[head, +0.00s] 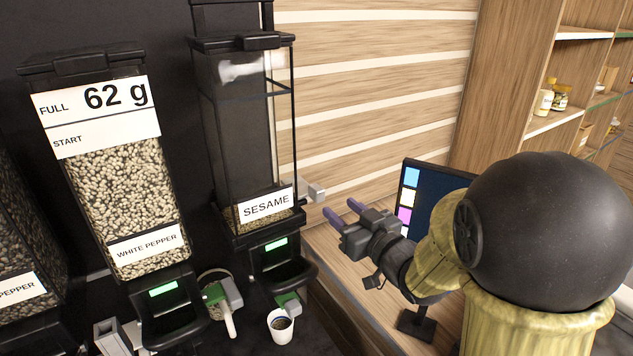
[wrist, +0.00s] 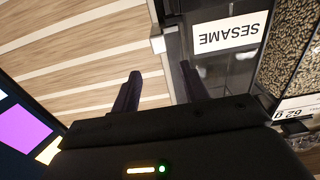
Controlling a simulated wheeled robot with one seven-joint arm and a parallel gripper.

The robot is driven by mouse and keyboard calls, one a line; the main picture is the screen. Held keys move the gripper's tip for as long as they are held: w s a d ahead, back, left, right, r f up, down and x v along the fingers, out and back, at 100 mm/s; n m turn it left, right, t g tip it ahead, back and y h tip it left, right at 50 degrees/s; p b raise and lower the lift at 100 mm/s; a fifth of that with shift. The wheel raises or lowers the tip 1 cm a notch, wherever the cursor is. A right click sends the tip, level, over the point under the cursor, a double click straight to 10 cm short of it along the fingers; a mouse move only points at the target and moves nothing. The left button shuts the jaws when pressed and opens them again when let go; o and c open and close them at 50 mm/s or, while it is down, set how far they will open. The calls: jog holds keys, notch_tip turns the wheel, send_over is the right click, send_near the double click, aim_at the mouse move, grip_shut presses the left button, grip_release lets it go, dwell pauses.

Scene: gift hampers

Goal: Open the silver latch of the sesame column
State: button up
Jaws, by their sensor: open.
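The sesame column (head: 240,150) is a tall clear dispenser with a black lid and a white SESAME label (head: 266,205); only a low layer of contents shows at its bottom. Its silver latch (head: 316,190) is a small block sticking out at the right side, level with the label. In the wrist view the latch (wrist: 157,42) lies just beyond my fingertips, beside the upside-down label. My gripper (head: 342,210) is open and empty, right of the latch and apart from it. Both fingers show in the wrist view (wrist: 160,74). I cannot tell the latch's exact position.
The white pepper column (head: 125,190), with a 62 g sign, stands to the left. A small cup (head: 280,326) sits below the sesame outlet. A dark screen with coloured squares (head: 410,195) stands behind my arm. A slatted wood wall (head: 370,80) is behind; shelves are at right.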

aim_at(319, 189)
jog(key=p+x, duration=0.3)
jog(key=x, duration=0.6)
jog(key=shift+w+a+r, duration=0.1)
jog(key=shift+w+a, duration=0.1)
jog(key=shift+a, duration=0.05)
jog(key=shift+w+a+p, duration=0.3)
jog(key=shift+w+p, duration=0.1)
jog(key=shift+w, duration=0.15)
jog(key=shift+s, duration=0.1)
grip_shut()
